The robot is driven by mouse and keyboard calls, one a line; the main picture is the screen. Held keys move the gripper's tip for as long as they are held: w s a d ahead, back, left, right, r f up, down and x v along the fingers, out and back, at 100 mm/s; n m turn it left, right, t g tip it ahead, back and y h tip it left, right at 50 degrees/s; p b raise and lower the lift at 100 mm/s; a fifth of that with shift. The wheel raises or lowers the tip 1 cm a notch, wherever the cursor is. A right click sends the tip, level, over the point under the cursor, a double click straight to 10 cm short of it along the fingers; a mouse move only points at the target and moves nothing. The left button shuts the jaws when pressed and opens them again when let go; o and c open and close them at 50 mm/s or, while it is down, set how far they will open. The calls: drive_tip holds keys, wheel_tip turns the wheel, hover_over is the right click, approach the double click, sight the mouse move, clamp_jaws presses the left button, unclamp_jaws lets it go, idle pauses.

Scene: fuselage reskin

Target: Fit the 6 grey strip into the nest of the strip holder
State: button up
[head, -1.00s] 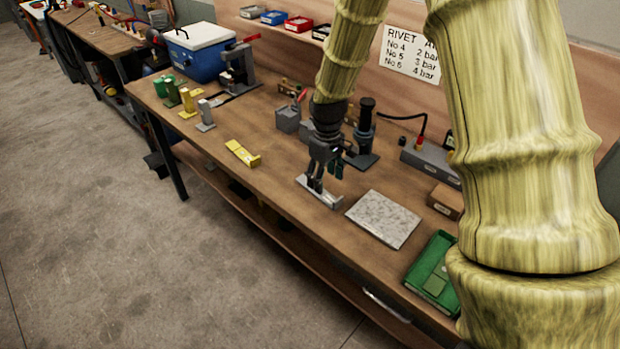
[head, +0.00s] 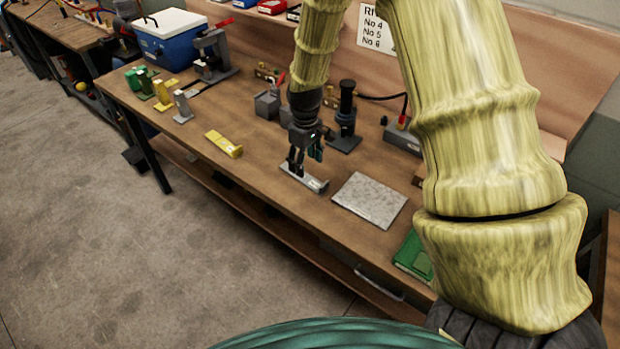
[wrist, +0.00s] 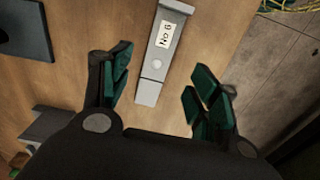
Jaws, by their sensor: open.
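A long narrow grey piece marked No 6 (wrist: 165,40) lies flat on the bench, seen between and beyond my fingers in the wrist view. It matches the grey strip by colour and label; whether it lies in a holder cannot be told. It also shows in the head view (head: 318,184). My gripper (head: 304,166) is just above it, pointing down. In the wrist view my gripper (wrist: 161,76) is open and empty, fingers apart on either side of the piece's near end. No nest can be made out with certainty.
A speckled grey plate (head: 369,200) lies right of the piece. A yellow piece (head: 223,144) lies to the left. A dark upright post (head: 346,115) and a grey block (head: 268,104) stand behind. Bench is bare in front of the yellow piece.

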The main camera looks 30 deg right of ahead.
sight(305, 179)
drive_tip(key=w+f+p, duration=0.1)
drive_tip(key=w+f, duration=0.1)
drive_tip(key=shift+w+f, duration=0.25)
drive_tip(key=shift+f, duration=0.5)
drive_tip(key=shift+s+f+p, duration=0.2)
drive_tip(key=shift+p, duration=0.25)
drive_tip(key=shift+s+a+f+p, duration=0.1)
drive_tip(key=shift+s+f+p, duration=0.3)
drive_tip(key=shift+s, duration=0.45)
drive_tip(key=shift+w+f, duration=0.8)
drive_tip(key=shift+f, duration=0.1)
drive_tip(key=shift+s+r, duration=0.4)
drive_tip(key=shift+s, duration=0.1)
drive_tip(key=c, duration=0.6)
drive_tip(key=shift+w+f, duration=0.15)
drive_tip(key=c, duration=0.5)
